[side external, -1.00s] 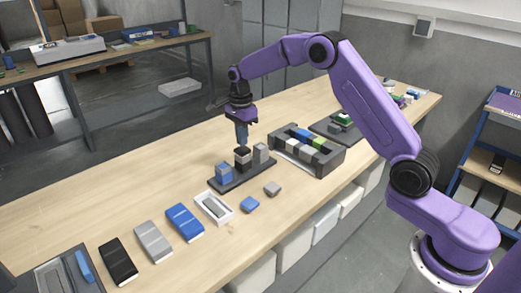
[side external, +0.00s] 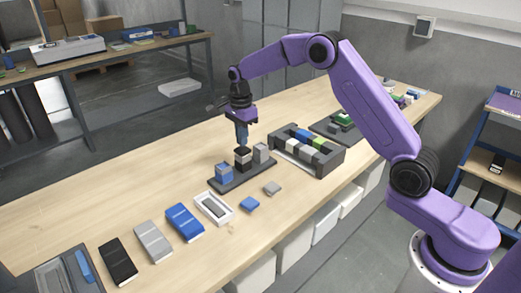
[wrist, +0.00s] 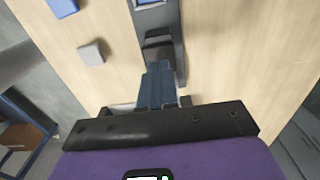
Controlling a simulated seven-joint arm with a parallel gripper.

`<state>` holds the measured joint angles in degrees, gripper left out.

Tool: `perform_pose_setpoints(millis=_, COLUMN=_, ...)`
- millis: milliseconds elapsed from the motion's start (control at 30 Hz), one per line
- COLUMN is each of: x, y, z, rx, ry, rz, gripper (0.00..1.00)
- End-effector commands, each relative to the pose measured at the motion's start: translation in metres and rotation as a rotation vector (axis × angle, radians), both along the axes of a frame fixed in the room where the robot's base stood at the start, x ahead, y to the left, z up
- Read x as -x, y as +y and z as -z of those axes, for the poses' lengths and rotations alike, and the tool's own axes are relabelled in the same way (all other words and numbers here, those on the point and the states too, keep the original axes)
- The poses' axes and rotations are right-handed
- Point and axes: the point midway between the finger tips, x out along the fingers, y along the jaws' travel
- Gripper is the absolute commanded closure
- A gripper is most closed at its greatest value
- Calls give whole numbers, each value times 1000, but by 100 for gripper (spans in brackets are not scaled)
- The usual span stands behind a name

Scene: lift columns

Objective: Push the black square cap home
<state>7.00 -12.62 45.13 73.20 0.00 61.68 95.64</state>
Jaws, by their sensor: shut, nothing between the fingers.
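The black square cap (side external: 243,151) sits at the top of the middle column on the dark base (side external: 228,187), with a pale band of the column below it. It also shows in the wrist view (wrist: 158,43), just beyond my fingertips. My gripper (side external: 243,145) is shut and empty, pointing down right over the cap. The wrist view shows its blue-grey fingers (wrist: 159,68) together. I cannot tell whether the fingertips touch the cap, or how far down it sits. A blue-topped column (side external: 223,171) and a grey-topped column (side external: 260,153) stand on either side.
A loose blue cap (side external: 250,204) and grey cap (side external: 272,188) lie in front of the base. A white open box (side external: 229,218) is nearby at the left. A dark rack of coloured blocks (side external: 331,160) stands to the right. The bench behind the columns is clear.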

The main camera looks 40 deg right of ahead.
Motion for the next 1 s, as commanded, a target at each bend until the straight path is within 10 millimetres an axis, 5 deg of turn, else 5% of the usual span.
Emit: perform_pose_setpoints(millis=1000, x=0, y=0, z=16, rx=0, ry=0, rz=0, gripper=100)
